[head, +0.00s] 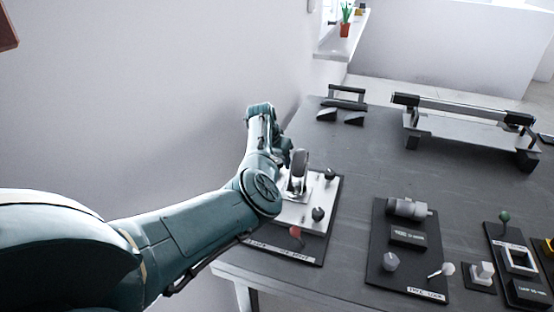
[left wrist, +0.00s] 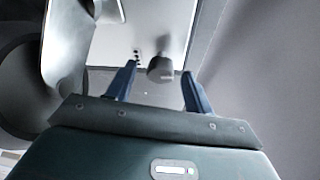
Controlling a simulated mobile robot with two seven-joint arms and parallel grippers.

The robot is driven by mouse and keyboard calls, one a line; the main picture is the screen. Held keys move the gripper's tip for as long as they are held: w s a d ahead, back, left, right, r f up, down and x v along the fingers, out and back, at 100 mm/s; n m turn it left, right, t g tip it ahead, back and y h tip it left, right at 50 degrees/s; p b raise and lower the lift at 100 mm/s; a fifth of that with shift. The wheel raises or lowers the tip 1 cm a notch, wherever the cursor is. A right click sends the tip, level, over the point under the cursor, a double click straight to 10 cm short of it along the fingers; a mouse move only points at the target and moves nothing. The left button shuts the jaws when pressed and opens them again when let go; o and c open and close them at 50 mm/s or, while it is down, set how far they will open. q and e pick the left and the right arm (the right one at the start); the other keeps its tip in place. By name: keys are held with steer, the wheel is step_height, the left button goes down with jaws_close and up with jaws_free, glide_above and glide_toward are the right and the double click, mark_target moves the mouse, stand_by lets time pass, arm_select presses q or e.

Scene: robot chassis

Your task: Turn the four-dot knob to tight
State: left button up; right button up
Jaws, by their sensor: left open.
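In the left wrist view a grey round knob (left wrist: 160,69) stands on a pale plate (left wrist: 163,25), with a small cluster of dark dots (left wrist: 137,55) beside it. My left gripper (left wrist: 158,84) is open, one blue finger on each side of the knob in the picture. The knob shows between and slightly beyond the fingertips; I cannot see contact. In the head view my left arm reaches over the board (head: 335,200), and its wrist hides the fingertips and this knob. My right gripper is not in view.
A caster wheel (head: 298,172) stands on the board, close to my arm; dark knobs (head: 318,213) and a red knob (head: 295,232) sit nearby. Another board with a grey cylinder (head: 406,207) lies to the right. A wall is close on the left.

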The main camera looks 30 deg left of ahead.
arm_select(q)
steer(key=c, duration=1)
steer(key=shift+o, duration=0.2)
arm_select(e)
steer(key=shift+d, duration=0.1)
